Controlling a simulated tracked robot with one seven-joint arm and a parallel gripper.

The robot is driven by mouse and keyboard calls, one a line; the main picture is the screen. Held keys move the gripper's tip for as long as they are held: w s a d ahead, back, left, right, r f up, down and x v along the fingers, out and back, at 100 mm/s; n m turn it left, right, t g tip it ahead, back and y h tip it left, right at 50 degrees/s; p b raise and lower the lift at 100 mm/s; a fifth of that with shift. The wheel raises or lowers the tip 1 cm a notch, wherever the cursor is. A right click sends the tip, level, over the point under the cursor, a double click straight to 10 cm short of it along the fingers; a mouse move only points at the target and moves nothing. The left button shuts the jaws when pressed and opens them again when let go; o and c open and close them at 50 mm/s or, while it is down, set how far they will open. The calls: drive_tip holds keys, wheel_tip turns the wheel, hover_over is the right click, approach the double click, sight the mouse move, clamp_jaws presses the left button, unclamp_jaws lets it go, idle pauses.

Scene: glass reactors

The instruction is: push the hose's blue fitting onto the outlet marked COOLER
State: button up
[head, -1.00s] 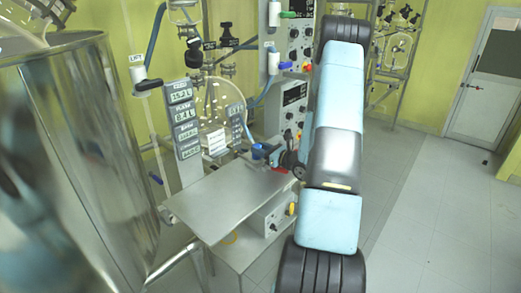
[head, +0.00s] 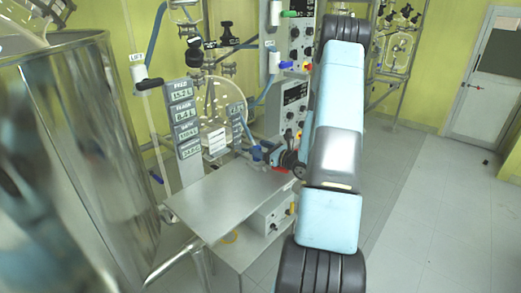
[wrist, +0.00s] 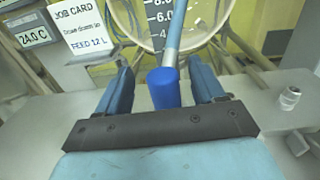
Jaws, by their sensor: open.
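The blue fitting (wrist: 163,90) is in the middle of the wrist view, at the lower end of a light blue hose (wrist: 173,35) that rises to the top edge. My gripper (wrist: 160,70) is open, with one finger on each side of the fitting and a visible gap on both sides. In the head view, my gripper (head: 262,153) is above the far end of the steel bench. A small metal nozzle (wrist: 290,97) stands to the right of the gripper in the wrist view. I read no COOLER label, so I cannot tell which outlet it is.
A steel bench top (head: 220,200) is clear at its near side. A job card (wrist: 85,25) and a round glass vessel (wrist: 205,15) stand behind the gripper. A large steel tank (head: 90,150) is at left. Control boxes (head: 293,100) stand near my arm.

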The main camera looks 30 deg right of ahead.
drive_tip(key=shift+s+d+f, duration=0.3)
drive_tip(key=shift+s+f, duration=0.45)
drive_tip(key=v, duration=0.4)
drive_tip(key=r+v, duration=0.1)
drive_tip(key=v, duration=0.7)
drive_tip(key=shift+s+d+r, duration=0.1)
drive_tip(key=shift+d+r, duration=0.05)
